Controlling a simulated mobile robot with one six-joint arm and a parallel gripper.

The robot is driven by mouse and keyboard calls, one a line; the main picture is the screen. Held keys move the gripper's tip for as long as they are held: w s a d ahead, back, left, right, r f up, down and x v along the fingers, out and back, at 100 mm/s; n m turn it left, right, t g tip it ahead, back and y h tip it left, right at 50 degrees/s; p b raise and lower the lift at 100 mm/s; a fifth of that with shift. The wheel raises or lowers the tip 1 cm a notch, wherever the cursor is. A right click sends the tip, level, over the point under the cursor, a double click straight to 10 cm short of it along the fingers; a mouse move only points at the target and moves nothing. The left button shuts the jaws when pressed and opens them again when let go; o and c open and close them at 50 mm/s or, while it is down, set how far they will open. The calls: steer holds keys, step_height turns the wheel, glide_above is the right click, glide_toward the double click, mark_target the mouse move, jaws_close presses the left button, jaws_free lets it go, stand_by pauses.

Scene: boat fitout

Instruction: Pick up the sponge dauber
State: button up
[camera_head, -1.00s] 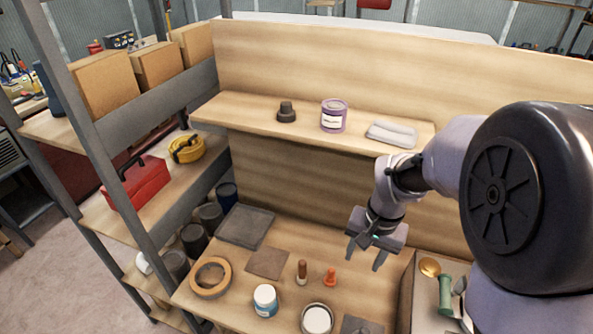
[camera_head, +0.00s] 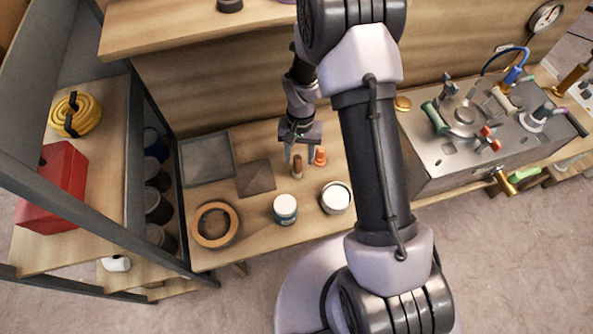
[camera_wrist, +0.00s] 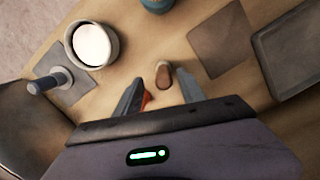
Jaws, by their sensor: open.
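What looks like the sponge dauber, a small upright piece with a brown top and a paler lower part (camera_head: 297,168), stands on the wooden bench. It also shows in the wrist view (camera_wrist: 163,76), between the spread fingertips of my gripper (camera_wrist: 160,78). In the head view my gripper (camera_head: 301,152) points down over the bench, close to the dauber. My gripper is open and holds nothing. Whether a finger touches the dauber, I cannot tell. An orange piece (camera_head: 320,156) stands just right of it; in the wrist view the left finger mostly hides it.
A flat brown square (camera_head: 255,178) and a grey tray (camera_head: 207,159) lie to the left.

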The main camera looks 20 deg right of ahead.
mark_target(297, 172)
steer(key=f, duration=0.1)
steer(key=f+b, duration=0.1)
steer(key=f, duration=0.1)
steer(key=f+b, duration=0.1)
steer(key=f, duration=0.1)
steer(key=shift+s+a, duration=0.1)
steer(key=shift+a, duration=0.25)
steer(key=shift+c, duration=0.9)
jaws_close()
steer(key=shift+r, duration=0.15)
